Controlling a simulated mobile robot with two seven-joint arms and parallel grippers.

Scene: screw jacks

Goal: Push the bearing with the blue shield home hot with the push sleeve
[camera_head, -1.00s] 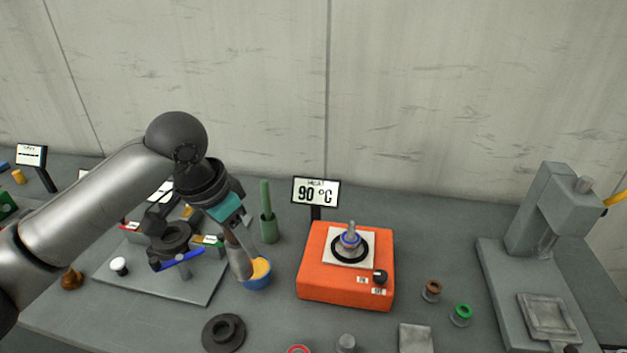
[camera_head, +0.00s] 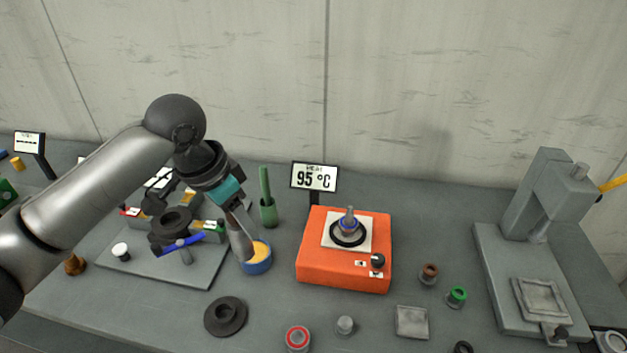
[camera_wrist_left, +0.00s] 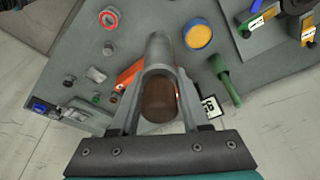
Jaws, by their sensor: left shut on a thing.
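The bearing with the blue shield (camera_head: 348,223) sits around an upright grey pin, on a black ring and white pad on top of the orange heater (camera_head: 322,268). The heater's display (camera_head: 314,177) reads 95 °C. My left gripper (camera_head: 233,222) is shut on a grey tube, which looks like the push sleeve (camera_head: 242,243), held left of the heater with its lower end beside the blue cup. My right gripper is not in view.
The blue cup with a yellow top (camera_head: 257,262) and a green brush in a holder (camera_head: 268,210) stand left of the heater. A grey press (camera_head: 535,225) stands at right. A black flanged disc (camera_head: 226,316), a red-ringed bearing (camera_head: 298,338) and small brown and green parts lie in front.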

